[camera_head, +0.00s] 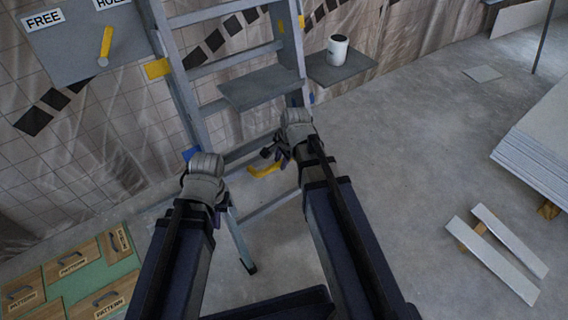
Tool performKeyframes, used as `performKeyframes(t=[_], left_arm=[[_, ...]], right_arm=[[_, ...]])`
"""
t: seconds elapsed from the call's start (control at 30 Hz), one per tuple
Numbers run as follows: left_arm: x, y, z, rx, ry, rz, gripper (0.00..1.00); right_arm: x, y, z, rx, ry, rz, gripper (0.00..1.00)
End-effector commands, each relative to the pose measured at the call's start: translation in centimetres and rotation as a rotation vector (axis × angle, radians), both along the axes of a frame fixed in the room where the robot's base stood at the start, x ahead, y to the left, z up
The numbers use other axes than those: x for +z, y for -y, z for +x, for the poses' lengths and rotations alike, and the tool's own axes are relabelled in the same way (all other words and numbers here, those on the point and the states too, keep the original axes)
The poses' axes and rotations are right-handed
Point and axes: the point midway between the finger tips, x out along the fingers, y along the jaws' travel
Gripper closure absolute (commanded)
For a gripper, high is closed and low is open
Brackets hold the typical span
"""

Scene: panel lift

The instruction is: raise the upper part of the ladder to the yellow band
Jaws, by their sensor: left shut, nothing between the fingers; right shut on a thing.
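The grey ladder (179,95) stands at the centre, against a tiled wall. A yellow band (157,69) is on its left side, with yellow also high on the right rail. Blue marks (191,154) sit lower on both sides. My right gripper (270,154) is shut at the low rung (247,149), beside a yellow bar (264,171); its exact hold is partly hidden. My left gripper (224,203) is shut and empty near the lower left rail; my wrist hides most of it. A grey panel (75,45) labelled "FREE", with a partly cut second label, carries a yellow lever (106,42).
A white cup (337,50) stands on a grey shelf (345,70) right of the ladder. Another grey plate (262,89) is on the ladder. Labelled wooden boxes (75,260) are lower left. Stacked boards (540,140) and loose strips (505,265) lie right. The middle-right floor is clear.

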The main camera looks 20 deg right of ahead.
Motion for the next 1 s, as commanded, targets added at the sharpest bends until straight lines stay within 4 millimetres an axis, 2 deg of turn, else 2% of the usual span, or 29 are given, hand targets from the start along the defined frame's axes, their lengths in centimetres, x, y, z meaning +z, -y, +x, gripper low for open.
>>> performKeyframes(t=[0.03, 1.0], left_arm=[[2.9, 0.0, 0.0, 0.001, -0.001, -0.002, 1.00], [27.5, 0.2, 0.0, 0.003, -0.002, -0.007, 1.00]], right_arm=[[2.9, -0.1, 0.8, 0.000, 0.005, 0.001, 1.00], [27.6, -2.7, 8.0, 0.000, 0.008, -0.001, 1.00]])
